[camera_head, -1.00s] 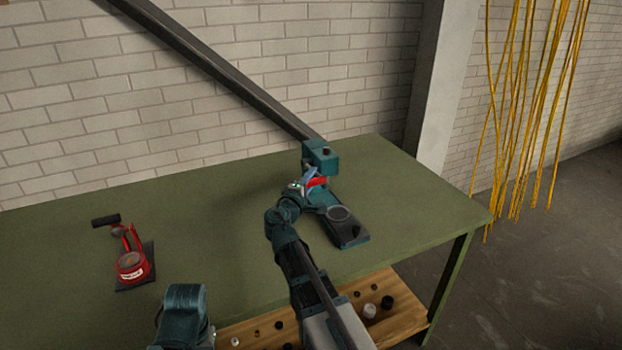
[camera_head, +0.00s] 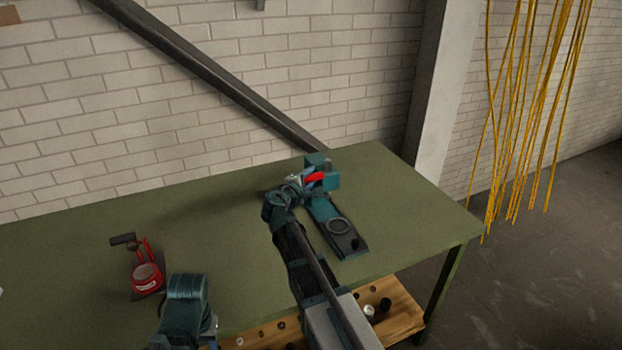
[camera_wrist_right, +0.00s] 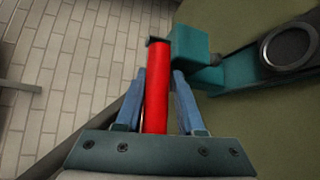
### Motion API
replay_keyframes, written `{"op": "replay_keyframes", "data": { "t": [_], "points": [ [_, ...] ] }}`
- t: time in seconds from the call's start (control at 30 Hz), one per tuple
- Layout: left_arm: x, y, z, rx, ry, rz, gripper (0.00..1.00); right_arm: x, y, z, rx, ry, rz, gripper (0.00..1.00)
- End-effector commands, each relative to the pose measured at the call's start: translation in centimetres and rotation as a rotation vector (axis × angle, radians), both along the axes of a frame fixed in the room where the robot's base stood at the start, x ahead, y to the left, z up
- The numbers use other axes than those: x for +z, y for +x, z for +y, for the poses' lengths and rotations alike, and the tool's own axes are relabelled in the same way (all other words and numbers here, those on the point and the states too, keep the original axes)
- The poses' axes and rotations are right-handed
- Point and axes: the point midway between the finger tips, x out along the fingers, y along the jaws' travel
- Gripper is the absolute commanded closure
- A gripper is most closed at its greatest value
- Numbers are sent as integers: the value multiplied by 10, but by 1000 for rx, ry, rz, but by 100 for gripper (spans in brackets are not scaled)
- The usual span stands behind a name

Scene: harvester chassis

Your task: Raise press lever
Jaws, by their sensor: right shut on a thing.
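The teal press (camera_head: 333,222) stands near the right end of the green table, with a dark base and a round ring on it. Its red lever handle (camera_head: 315,178) is between the fingers of my right gripper (camera_head: 303,181). In the right wrist view the red lever (camera_wrist_right: 156,90) runs up between the two blue fingers of the right gripper (camera_wrist_right: 157,100), which is shut on it. The teal press head (camera_wrist_right: 182,50) shows just behind the lever. My left gripper is not in view; only a teal part of my left arm shows at the bottom.
A red tool (camera_head: 146,275) with a black handle stands on the green table (camera_head: 205,215) at the left. A wooden shelf (camera_head: 400,312) with small black and white parts is below. Yellow cables hang at the right. The table's middle is clear.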

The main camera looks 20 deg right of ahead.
Motion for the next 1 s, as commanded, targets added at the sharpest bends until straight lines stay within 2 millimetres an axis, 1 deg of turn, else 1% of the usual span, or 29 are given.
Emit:
{"op": "replay_keyframes", "data": {
  "t": [0.03, 0.5, 0.53, 0.63, 0.9, 1.0],
  "points": [
    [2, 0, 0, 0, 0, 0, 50, 4, 6, 1, 10, -7, -4, 100],
    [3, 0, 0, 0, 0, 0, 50, 4, 7, 1, 9, -7, -5, 100],
    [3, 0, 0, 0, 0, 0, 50, 4, 7, 1, 9, -7, -5, 60],
    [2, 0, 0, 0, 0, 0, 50, 4, 6, 0, 7, -6, -4, 42],
    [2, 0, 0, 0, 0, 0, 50, 3, 4, 0, 5, -3, -3, 42],
    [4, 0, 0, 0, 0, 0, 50, 4, 0, 4, 6, -3, -3, 42]
  ]
}}
